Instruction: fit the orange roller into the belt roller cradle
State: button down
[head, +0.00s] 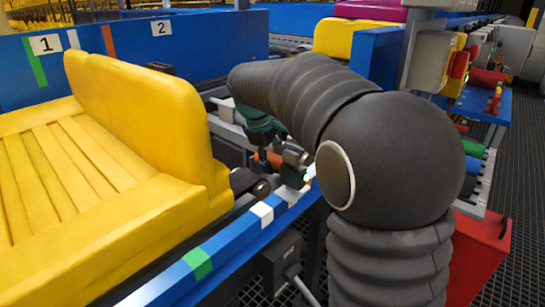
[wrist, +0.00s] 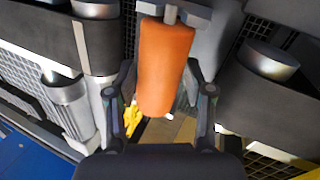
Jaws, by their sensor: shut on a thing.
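The orange roller (wrist: 165,62) fills the middle of the wrist view, lengthwise away from the palm and slightly tilted. My gripper (wrist: 160,95) is shut on it, one finger at each side. A metal axle stub (wrist: 170,14) shows at its far end, beside a grey bracket (wrist: 197,16). This may be part of the cradle; I cannot tell whether the stub is seated or only above it. In the head view a part of the orange roller (head: 272,159) shows at my gripper (head: 284,158), over the conveyor gap. My arm hides much of that spot.
Black conveyor rollers with metal ends (wrist: 268,60) flank the gap. A large yellow tray (head: 140,105) stands close at left on the conveyor. A blue side rail (head: 235,235) runs along the front. A rack of coloured rollers (head: 474,150) and a red bin (head: 478,258) are at right.

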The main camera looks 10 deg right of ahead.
jog(key=shift+f+b, duration=0.4)
jog(key=shift+f, duration=0.35)
jog(key=shift+c, duration=1.8)
grip_release()
jog(key=v, duration=1.2)
